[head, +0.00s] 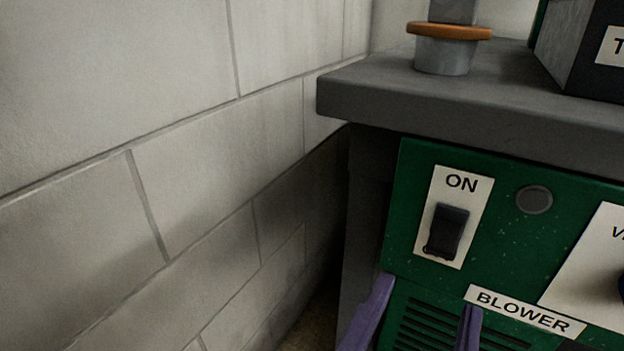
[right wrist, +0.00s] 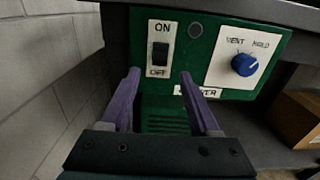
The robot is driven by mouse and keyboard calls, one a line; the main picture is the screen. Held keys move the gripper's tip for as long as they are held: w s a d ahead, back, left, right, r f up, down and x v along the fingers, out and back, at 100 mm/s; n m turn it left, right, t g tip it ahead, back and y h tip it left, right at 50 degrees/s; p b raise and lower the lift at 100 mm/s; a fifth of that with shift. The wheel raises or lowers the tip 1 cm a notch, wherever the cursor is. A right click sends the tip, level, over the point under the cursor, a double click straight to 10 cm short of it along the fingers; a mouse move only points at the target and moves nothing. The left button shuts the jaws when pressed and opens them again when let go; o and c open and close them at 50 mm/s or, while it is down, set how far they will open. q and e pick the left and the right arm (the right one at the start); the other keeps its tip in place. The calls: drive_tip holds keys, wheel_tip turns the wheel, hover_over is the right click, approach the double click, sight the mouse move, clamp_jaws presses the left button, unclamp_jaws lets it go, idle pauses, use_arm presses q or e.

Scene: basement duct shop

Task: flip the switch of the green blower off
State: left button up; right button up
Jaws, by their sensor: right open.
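The green blower (head: 512,250) has a front panel under a dark grey top, with a BLOWER label low on it. Its black rocker switch (head: 447,231) sits on a white plate marked ON above; the right wrist view shows OFF below the switch (right wrist: 160,54). I cannot tell which end of the rocker is pressed in. My right gripper (head: 427,300) has two purple fingers, open and empty, just below the switch in the head view. In the right wrist view the fingers (right wrist: 160,77) stand apart on either side below the switch plate. My left gripper is not in view.
A round dark grey lamp (head: 534,199) is right of the switch. A blue knob (right wrist: 244,64) is on a VENT/HOLD plate farther right. The grey overhanging top (head: 480,95) is above the panel. A pale block wall (head: 190,190) stands at left. A brown box (right wrist: 300,118) is at right.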

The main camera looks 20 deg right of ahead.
sight(441, 252)
drive_tip(key=x, duration=0.7)
drive_tip(key=shift+w+d+b, duration=0.1)
drive_tip(key=shift+d+b, duration=0.1)
drive_tip(key=shift+b, duration=0.15)
clamp_jaws()
